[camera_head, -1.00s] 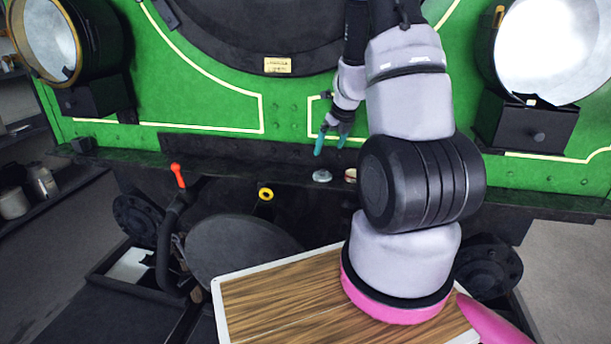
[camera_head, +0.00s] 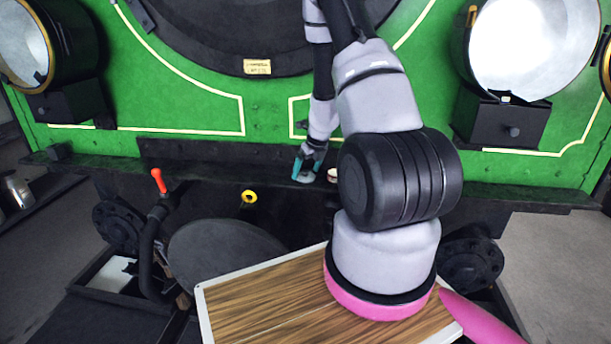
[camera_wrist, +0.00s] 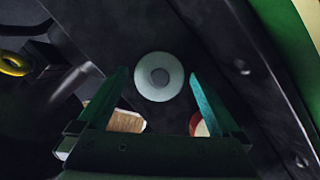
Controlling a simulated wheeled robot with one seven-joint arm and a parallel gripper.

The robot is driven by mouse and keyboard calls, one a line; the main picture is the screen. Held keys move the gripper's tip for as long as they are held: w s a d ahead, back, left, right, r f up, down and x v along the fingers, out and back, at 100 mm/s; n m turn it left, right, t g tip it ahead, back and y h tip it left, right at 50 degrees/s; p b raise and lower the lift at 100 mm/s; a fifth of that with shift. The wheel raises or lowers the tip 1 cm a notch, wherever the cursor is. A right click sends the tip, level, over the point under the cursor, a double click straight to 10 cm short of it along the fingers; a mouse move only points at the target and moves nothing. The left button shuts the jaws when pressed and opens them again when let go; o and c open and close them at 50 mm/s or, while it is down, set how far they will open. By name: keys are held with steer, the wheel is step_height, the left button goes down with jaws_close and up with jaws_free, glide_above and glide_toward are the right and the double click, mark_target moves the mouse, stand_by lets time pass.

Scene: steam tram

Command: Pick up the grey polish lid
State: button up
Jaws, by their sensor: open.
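The grey polish lid (camera_wrist: 159,77) is a pale round disc with a darker centre knob. In the wrist view it lies between and just beyond the teal fingertips of my gripper (camera_wrist: 158,75), with a gap on each side. In the head view my gripper (camera_head: 307,166) is low over the dark ledge, and its fingers largely cover the lid (camera_head: 303,179). My gripper is open and holds nothing. I cannot tell how high the fingertips are above the ledge.
A small round tin with a red and white rim (camera_wrist: 200,126) stands close beside the right finger in the wrist view. The dark ledge (camera_head: 220,170) runs along the green front. A yellow ring (camera_head: 249,197) and a red-topped lever (camera_head: 158,181) are to the left. A wood-topped surface (camera_head: 265,305) is nearer.

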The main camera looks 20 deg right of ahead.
steer(key=c, duration=1.1)
